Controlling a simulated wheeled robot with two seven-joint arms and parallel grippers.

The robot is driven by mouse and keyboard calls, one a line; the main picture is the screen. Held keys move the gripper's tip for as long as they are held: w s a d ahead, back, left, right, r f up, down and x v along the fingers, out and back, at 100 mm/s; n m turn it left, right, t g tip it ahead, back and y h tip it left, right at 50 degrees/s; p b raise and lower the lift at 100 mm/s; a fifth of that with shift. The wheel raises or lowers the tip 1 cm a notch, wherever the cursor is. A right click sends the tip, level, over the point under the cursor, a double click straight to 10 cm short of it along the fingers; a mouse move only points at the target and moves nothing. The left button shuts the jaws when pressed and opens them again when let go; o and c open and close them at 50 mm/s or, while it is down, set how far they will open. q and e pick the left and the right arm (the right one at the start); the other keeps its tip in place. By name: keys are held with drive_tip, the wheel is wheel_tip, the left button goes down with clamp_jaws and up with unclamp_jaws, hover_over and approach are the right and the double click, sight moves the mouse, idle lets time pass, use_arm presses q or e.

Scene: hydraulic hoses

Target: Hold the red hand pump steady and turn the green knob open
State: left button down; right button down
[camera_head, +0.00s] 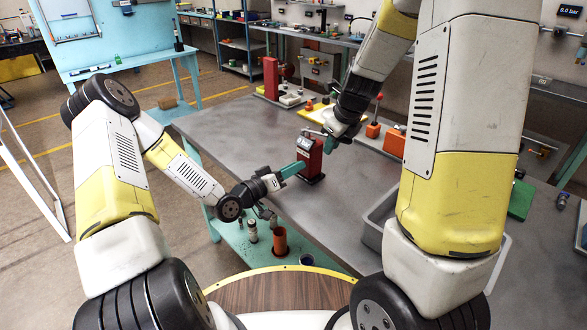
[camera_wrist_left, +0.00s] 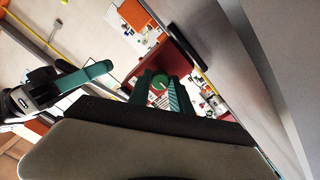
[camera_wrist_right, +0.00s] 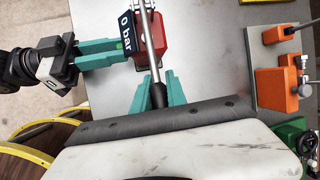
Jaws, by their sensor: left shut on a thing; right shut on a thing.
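The red hand pump (camera_head: 310,158) stands upright on the grey table. From above, in the right wrist view, its red body (camera_wrist_right: 153,38) has a dark display reading "0 bar" and a metal lever (camera_wrist_right: 150,30) with a black grip (camera_wrist_right: 158,95). My right gripper (camera_wrist_right: 157,92) is shut on that grip. My left gripper (camera_head: 290,171) reaches the pump's left side. In the left wrist view its teal fingers (camera_wrist_left: 157,88) are closed around the round green knob (camera_wrist_left: 158,85) on the red body. The knob is partly hidden by the fingers.
Orange blocks (camera_head: 394,142) and a red-topped lever stand to the right of the pump. A taller red unit (camera_head: 271,78) stands at the far table end. A grey tray (camera_head: 375,217) lies at the near right, partly behind my right arm. The table left of the pump is clear.

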idle(0.4)
use_arm(q)
drive_tip(key=c, duration=1.2)
unclamp_jaws()
drive_tip(key=shift+o, duration=0.2)
drive_tip(key=v, duration=1.2)
use_arm(e)
drive_tip(key=c, duration=1.3)
unclamp_jaws()
drive_tip(key=shift+o, duration=0.2)
drive_tip(key=shift+r, duration=0.1)
